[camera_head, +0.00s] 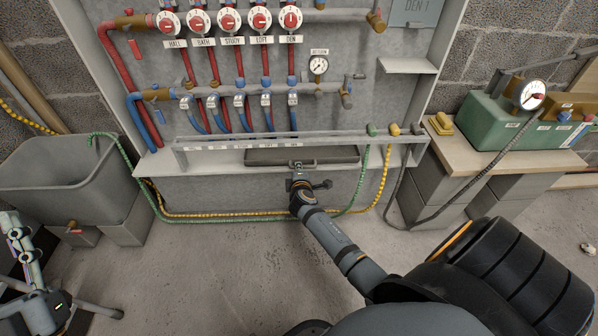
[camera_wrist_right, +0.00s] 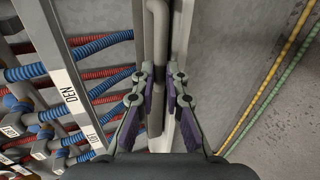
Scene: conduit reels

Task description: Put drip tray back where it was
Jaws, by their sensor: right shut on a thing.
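The drip tray (camera_head: 335,155) is a long, shallow, dark grey tray. It lies on the ledge below the valve manifold, behind the label rail. My right gripper (camera_head: 298,168) reaches its front edge near the middle. In the right wrist view, my right gripper (camera_wrist_right: 161,78) is shut on the rim of the drip tray (camera_wrist_right: 157,40), with a finger on each side. The fingers hide part of the rim. My left gripper (camera_head: 14,228) is at the left edge of the head view, far from the tray; its jaw opening is unclear.
The label rail (camera_head: 225,140) runs just above the tray. Green and yellow hoses (camera_head: 365,180) hang over its right end and run along the floor below. A grey tub (camera_head: 55,175) stands at left, a green pump (camera_head: 515,130) on a bench at right. The middle floor is clear.

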